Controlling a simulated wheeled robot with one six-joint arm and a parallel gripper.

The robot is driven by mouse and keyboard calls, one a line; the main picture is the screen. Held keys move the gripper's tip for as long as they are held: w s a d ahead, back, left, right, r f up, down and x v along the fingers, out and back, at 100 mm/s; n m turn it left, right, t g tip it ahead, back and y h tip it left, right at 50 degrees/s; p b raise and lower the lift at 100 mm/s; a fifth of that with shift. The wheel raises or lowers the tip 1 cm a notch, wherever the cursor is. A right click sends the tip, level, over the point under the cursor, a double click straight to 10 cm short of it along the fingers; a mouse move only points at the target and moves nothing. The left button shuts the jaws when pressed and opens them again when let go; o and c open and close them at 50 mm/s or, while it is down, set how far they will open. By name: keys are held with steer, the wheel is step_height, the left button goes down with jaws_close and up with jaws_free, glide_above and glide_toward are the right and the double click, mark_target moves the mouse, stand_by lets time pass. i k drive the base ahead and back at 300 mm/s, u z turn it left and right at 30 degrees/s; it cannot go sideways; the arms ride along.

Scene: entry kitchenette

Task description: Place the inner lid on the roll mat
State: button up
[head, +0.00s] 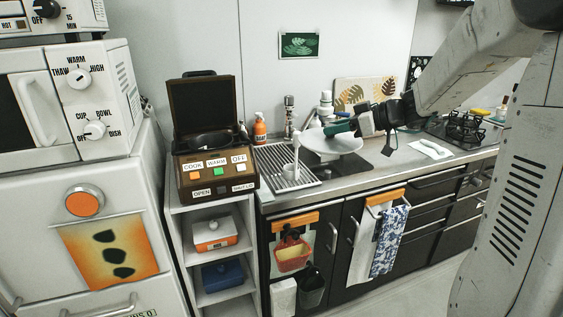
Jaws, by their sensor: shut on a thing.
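A pale round lid (333,146), which I take to be the inner lid, is in my gripper (340,129) over the sink area. My gripper reaches in from the right and its green-tipped fingers are shut at the lid's upper side. The lid looks slightly tilted. The roll mat (282,174), a rack of light slats, lies across the left part of the sink. The lid is to the right of the mat; whether its left edge overlaps it cannot be told. The gripper hides a little of the lid's back.
A slim white upright tap-like piece (296,151) stands between mat and lid. An orange bottle (260,130) is behind the mat. An open brown cooker (213,165) stands left. A white cloth (430,149) and a hob (465,129) are right.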

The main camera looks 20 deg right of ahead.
mark_target(277, 160)
steer(key=i, duration=1.4)
